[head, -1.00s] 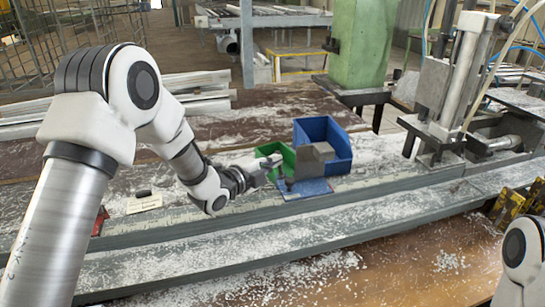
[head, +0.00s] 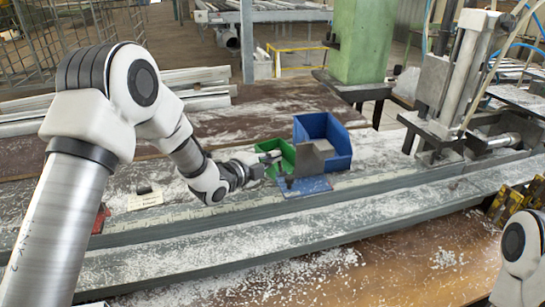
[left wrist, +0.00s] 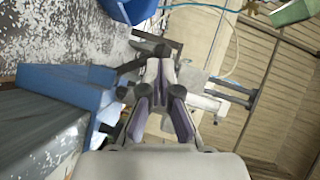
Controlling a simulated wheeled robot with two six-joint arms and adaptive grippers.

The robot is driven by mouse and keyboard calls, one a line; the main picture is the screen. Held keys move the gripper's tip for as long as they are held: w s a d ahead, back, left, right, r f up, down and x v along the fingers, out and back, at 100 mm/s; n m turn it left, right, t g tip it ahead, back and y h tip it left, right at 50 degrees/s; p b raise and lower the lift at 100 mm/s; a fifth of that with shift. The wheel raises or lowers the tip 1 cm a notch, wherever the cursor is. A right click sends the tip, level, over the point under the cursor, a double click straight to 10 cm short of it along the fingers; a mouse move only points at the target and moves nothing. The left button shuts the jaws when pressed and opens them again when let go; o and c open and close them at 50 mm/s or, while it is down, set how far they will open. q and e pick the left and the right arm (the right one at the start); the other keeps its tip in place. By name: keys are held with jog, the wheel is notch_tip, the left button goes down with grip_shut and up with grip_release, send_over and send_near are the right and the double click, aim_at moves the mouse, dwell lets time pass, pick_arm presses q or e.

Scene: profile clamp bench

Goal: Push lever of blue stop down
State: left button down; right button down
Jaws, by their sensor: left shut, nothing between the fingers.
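The blue stop (head: 306,187) sits on the grey rail of the bench, with an upright grey metal block on its blue base. In the left wrist view the blue stop (left wrist: 68,84) fills the left side. A dark, thin lever-like bar (left wrist: 140,64) extends from it close to the fingertips; I cannot tell whether they touch. My left gripper (head: 274,157) is shut and empty, just left of the block and above the base's left end. In the left wrist view its fingers (left wrist: 160,68) meet at the tips. My right gripper is out of view.
A green bin (head: 272,148) and a blue bin (head: 326,135) stand close behind the stop. A clamp machine (head: 450,95) stands farther right. A white label (head: 145,201) with a dark piece lies at left. The rail's front strip is clear except for shavings.

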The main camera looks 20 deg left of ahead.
pick_arm(q)
jog(key=shift+w+a, duration=0.1)
jog(key=shift+w+a+f+n+g+p, duration=0.45)
jog(key=shift+w+f+n+g+p, duration=0.25)
jog(key=shift+n+p, duration=0.2)
jog(key=shift+w+a+f+n+g+p, duration=0.55)
jog(key=shift+n+g+p, duration=0.25)
jog(key=shift+p, duration=0.2)
jog(key=shift+d+r, duration=0.1)
dwell(0.6)
